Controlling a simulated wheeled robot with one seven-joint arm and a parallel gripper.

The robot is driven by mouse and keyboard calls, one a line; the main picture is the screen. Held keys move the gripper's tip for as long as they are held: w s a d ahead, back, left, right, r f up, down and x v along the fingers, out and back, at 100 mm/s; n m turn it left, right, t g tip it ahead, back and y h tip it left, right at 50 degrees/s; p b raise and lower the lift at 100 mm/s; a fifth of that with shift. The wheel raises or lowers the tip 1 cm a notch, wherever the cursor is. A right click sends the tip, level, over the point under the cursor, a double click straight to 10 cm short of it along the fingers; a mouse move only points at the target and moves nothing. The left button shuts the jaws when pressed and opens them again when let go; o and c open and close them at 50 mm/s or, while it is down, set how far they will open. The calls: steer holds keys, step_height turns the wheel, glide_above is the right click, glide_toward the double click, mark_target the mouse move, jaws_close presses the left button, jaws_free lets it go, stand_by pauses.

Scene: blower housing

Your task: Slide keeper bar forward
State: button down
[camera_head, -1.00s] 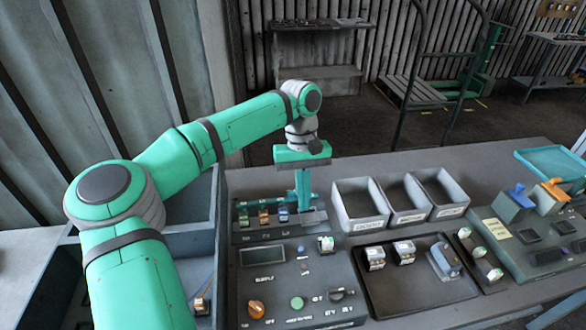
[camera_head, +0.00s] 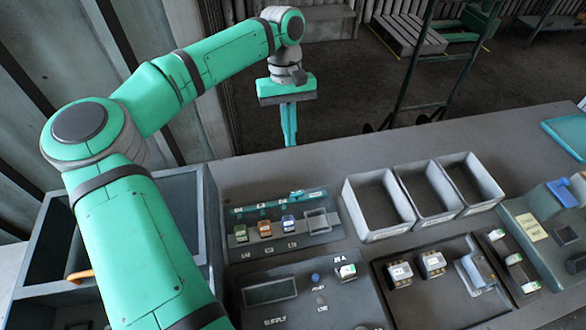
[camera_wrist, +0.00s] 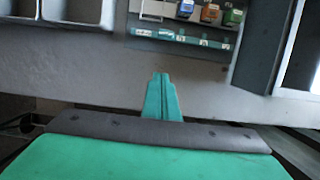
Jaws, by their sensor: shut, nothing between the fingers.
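The keeper bar (camera_head: 268,205) is a thin teal strip with pale labels along the back of a dark rack (camera_head: 322,238). It also shows in the wrist view (camera_wrist: 190,40). A small raised teal part sits near its right end. Green, orange and blue modules stand in the rack in front of the bar, and the rightmost bay is empty. My gripper (camera_head: 290,145) points down behind the rack, near the table's back edge, apart from the bar. In the wrist view its teal fingers (camera_wrist: 161,77) are together and hold nothing.
Three empty grey bins (camera_head: 380,229) stand right of the rack. A control panel (camera_head: 300,300) and a dark tray (camera_head: 435,280) with several parts lie in front. A blue-grey open box (camera_head: 207,215) is on the left. Bare table lies behind the rack.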

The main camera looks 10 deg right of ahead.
steer(key=x, duration=0.9)
steer(key=shift+s+f, duration=0.25)
steer(key=s, duration=0.2)
steer(key=shift+s+f, duration=0.25)
steer(key=shift+s, duration=0.8)
